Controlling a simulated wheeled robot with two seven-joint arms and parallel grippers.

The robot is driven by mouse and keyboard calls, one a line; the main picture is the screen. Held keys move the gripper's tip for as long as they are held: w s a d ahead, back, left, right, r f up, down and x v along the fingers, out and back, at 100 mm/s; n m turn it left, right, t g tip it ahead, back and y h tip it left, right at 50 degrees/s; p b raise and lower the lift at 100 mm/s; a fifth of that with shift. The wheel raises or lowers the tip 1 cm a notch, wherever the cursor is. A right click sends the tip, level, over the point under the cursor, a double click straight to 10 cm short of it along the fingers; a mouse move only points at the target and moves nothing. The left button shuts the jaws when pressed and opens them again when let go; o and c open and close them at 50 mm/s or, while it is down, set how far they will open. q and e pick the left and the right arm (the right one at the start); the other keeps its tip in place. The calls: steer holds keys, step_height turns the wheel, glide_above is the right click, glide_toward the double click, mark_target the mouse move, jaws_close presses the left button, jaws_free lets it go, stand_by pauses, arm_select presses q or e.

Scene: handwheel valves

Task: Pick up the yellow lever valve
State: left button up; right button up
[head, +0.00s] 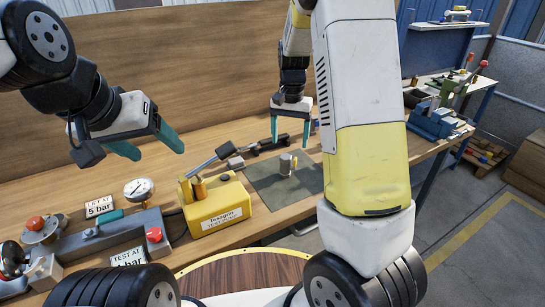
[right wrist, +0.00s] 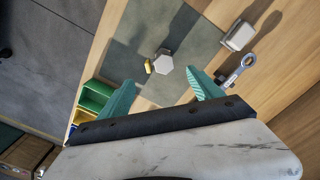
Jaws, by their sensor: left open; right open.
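The yellow lever valve, a small upright grey metal body (head: 285,163) with a yellow part at its side, stands on the grey-green mat (head: 262,185). In the right wrist view its hexagonal top (right wrist: 165,63) and the yellow part (right wrist: 148,66) lie just beyond and between my fingertips. My right gripper (head: 291,138) is open and empty, pointing down above the mat, over the valve; its teal fingers (right wrist: 163,84) also show in the right wrist view. My left gripper (head: 150,147) is open and empty at the left, above the bench and away from the valve.
A grey block (head: 235,162) lies by the mat's edge; a ring-ended tool (right wrist: 246,62) lies nearby in the right wrist view. A yellow labelled box (head: 215,208), a gauge (head: 138,190) and a test rig (head: 110,233) stand left. A wooden panel (head: 180,65) closes the back.

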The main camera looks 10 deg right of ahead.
mark_target(289, 156)
steer(key=f, duration=0.7)
steer(key=shift+s+a+f, duration=0.15)
steer(key=shift+s+f, duration=0.1)
steer(key=shift+f, duration=0.15)
jaws_close()
